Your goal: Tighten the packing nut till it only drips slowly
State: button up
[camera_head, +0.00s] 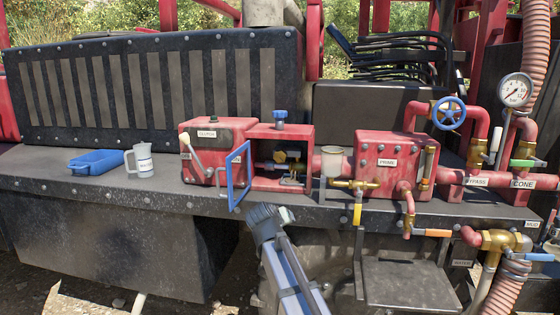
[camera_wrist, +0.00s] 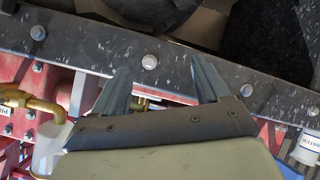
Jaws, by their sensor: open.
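In the head view, brass fittings (camera_head: 280,157) sit inside an open red housing (camera_head: 292,131) at the middle of the bench. They are small, and I cannot tell for certain which part is the packing nut or whether it drips. A blue-framed guard (camera_head: 239,176) stands at the housing's left front. My gripper (camera_head: 268,214) is below and in front of the housing, apart from the fittings. In the wrist view my gripper (camera_wrist: 160,68) has its fingers spread and empty, with the dark bench edge (camera_wrist: 150,63) behind them. A bit of brass (camera_wrist: 143,104) shows between the fingers, partly hidden.
A white labelled mug (camera_head: 141,160) and a blue tray (camera_head: 97,162) stand on the left of the bench. A brass valve with a yellow handle (camera_head: 357,214) projects right of my gripper. Red pipes and a gauge (camera_head: 515,90) crowd the right. The bench between mug and housing is clear.

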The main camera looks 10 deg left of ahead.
aim_at(279, 156)
jog(key=w+a+r+m+t+y, duration=0.1)
jog(key=w+a+r+m+t, duration=0.2)
jog(key=r, duration=0.5)
jog(key=w+a+r+m+t, duration=0.1)
jog(key=w+r+m+t, duration=0.1)
jog(key=w+r+t, duration=0.45)
jog(key=w+g, duration=0.1)
jog(key=w, duration=0.2)
jog(key=w+g, duration=0.1)
jog(key=w, duration=0.3)
jog(key=w+r+g, duration=0.1)
jog(key=w, duration=0.3)
jog(key=shift+w+d+r, duration=0.1)
jog(key=shift+w+d, duration=0.1)
jog(key=shift+w, duration=0.05)
jog(key=c, duration=0.9)
jog(key=shift+c, duration=0.2)
